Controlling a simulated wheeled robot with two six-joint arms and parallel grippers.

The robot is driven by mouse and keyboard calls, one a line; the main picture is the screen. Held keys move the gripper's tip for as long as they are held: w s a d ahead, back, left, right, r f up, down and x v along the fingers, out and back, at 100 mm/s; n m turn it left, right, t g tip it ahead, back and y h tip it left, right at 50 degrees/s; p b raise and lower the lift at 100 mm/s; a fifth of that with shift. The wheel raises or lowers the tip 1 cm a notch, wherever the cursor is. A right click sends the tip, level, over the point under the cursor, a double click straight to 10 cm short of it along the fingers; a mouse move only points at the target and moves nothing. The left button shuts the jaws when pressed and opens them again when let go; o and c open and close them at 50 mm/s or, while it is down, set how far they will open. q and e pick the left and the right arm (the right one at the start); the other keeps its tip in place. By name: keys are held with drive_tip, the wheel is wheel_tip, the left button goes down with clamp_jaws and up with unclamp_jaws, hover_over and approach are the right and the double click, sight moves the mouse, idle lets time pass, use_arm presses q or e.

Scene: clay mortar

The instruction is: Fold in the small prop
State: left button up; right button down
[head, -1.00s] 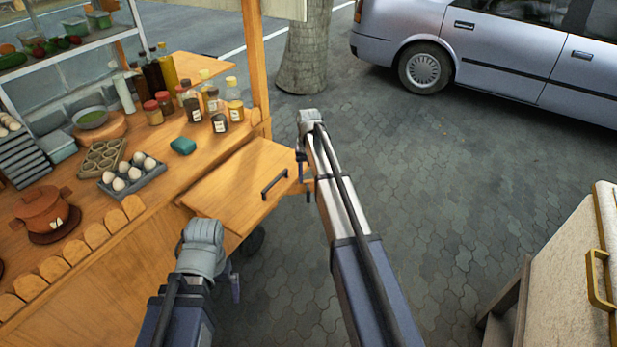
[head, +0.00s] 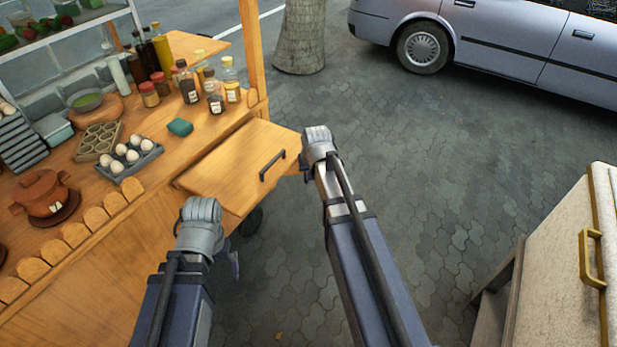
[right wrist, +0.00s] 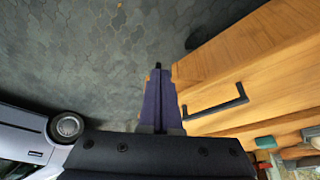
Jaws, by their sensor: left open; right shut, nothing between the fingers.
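The small prop cannot be made out in either view; the underside of the flap is hidden. The wooden flap (head: 225,170) stands out level from the cart's end, with a dark handle (head: 272,165) on its top. The flap (right wrist: 255,60) and handle (right wrist: 215,106) also show in the right wrist view. My right gripper (right wrist: 158,70) is shut and empty, apart from the flap's edge, over the paving. In the head view its fingers are hidden behind my wrist. My left gripper (head: 234,262) is open, low beside the flap's near edge, mostly hidden by its wrist.
A cart post (head: 252,50) rises behind the flap. A pale cabinet (head: 555,270) stands at right. Paving (head: 430,170) between is clear.

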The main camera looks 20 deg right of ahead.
drive_tip(key=w+d+f+b, duration=0.1)
drive_tip(key=w+f+b, duration=0.6)
drive_tip(key=f+b, duration=0.2)
drive_tip(key=shift+w+d, duration=0.25)
drive_tip(key=shift+d, duration=0.1)
drive_tip(key=shift+w, duration=0.1)
drive_tip(key=w, duration=0.1)
drive_tip(key=w+d, duration=0.1)
drive_tip(key=w, duration=0.1)
drive_tip(key=w+d, duration=0.1)
drive_tip(key=w, duration=0.1)
drive_tip(key=shift+f, duration=0.1)
